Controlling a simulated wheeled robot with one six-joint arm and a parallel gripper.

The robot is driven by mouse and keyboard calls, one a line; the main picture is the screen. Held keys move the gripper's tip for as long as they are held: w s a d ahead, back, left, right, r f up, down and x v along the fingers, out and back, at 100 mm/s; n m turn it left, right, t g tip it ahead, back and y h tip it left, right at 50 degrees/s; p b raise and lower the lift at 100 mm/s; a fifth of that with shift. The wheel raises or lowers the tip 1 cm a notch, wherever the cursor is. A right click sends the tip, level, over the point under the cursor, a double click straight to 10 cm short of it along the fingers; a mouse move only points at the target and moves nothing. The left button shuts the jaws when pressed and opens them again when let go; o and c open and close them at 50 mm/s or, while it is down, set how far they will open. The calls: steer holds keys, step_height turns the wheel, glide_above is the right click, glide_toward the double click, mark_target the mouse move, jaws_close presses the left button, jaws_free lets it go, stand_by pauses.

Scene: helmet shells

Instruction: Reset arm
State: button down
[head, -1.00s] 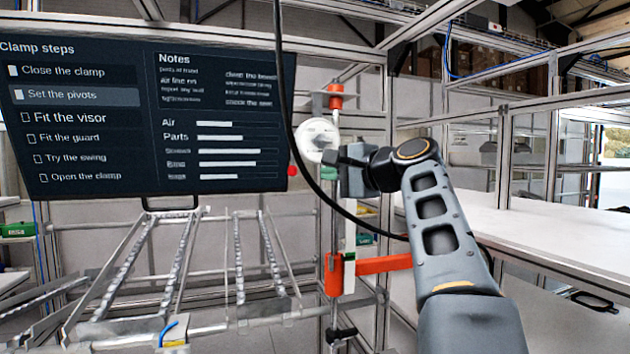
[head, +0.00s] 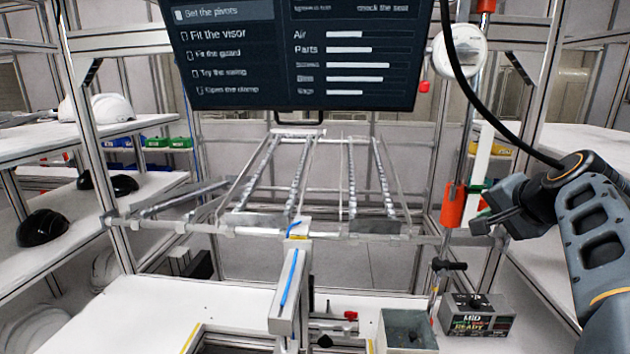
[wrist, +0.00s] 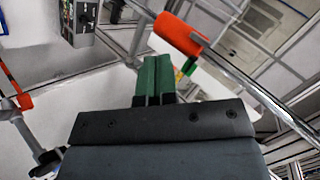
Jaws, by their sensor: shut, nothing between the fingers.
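My gripper (head: 484,219) is at the right of the head view, at the end of my bent arm. It is in front of the clamp post, just right of a red clamp part (head: 454,206), and covers some of what lies behind. In the wrist view its two green fingers (wrist: 154,66) are pressed together with nothing between them. A red-orange cylinder (wrist: 181,35) shows just beyond the fingers in the wrist view. I cannot tell the exact gap between them.
A metal rack with sloping rails (head: 318,180) stands in the middle under a screen (head: 300,55). A white disc (head: 459,51) and hanging black cable (head: 500,130) are at upper right. A grey box (head: 408,330) and control box (head: 478,315) stand on the white bench (head: 150,310). Helmet shells (head: 43,228) lie on left shelves.

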steer(key=s+a+f+n+g, duration=0.3)
steer(key=s+a+f+n, duration=0.2)
steer(key=f, duration=0.6)
steer(key=s+a+f+n+g, duration=0.3)
steer(key=s+a+f+n, duration=0.3)
steer(key=s+a+f, duration=0.3)
steer(key=shift+a+f+h, duration=0.4)
steer(key=shift+a+f, duration=1.05)
steer(key=shift+f, duration=0.25)
steer(key=shift+s, duration=0.1)
